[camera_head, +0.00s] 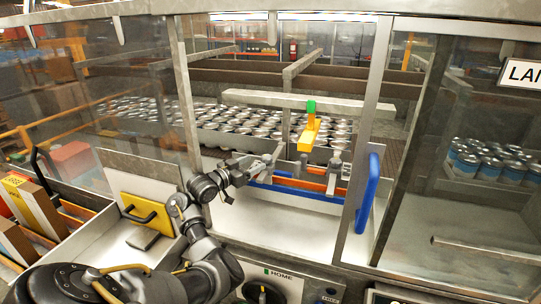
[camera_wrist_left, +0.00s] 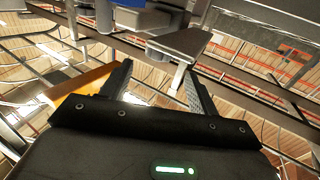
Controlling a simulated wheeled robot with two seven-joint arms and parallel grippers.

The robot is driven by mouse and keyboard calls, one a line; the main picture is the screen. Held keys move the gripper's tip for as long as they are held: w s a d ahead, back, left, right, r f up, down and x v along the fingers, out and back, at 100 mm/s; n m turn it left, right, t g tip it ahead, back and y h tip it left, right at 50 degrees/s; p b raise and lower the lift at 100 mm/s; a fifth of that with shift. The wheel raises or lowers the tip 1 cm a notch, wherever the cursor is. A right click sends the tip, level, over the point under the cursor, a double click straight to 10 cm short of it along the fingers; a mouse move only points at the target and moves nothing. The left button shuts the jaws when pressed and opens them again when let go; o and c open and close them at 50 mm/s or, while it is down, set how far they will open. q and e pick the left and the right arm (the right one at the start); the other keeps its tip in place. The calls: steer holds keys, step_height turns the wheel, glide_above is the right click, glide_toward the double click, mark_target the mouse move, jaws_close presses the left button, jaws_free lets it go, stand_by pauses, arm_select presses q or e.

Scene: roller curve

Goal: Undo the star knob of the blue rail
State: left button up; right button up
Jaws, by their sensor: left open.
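The blue rail (camera_head: 300,194) runs left to right inside the guarded opening, just below an orange rail (camera_head: 315,186). Its star knob is not clearly made out; grey fittings and my wrist crowd the rails' left end. My left gripper (camera_head: 272,164) reaches through the opening to that left end. In the left wrist view the gripper (camera_wrist_left: 158,70) has its two dark fingers spread apart with nothing held between them. A grey bracket (camera_wrist_left: 180,42) lies beyond the fingertips, with a blue part (camera_wrist_left: 130,17) near the top edge. My right gripper is not in view.
A yellow bracket with a green top (camera_head: 308,135) hangs from a grey crossbar above the rails. A blue handle (camera_head: 369,193) stands to the right. Clear panels flank the opening. Many cans (camera_head: 245,122) stand behind. A HOME control panel (camera_head: 268,285) is below.

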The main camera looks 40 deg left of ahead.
mark_target(270, 155)
arm_select(q)
steer(key=w, duration=0.2)
steer(key=w+d+p, duration=0.1)
steer(key=w, duration=0.5)
steer(key=shift+w+d+p, duration=0.2)
steer(key=shift+w+p, duration=0.05)
steer(key=shift+p, duration=0.15)
steer(key=shift+w, duration=0.35)
steer(key=shift+f, duration=0.1)
steer(key=c, duration=1)
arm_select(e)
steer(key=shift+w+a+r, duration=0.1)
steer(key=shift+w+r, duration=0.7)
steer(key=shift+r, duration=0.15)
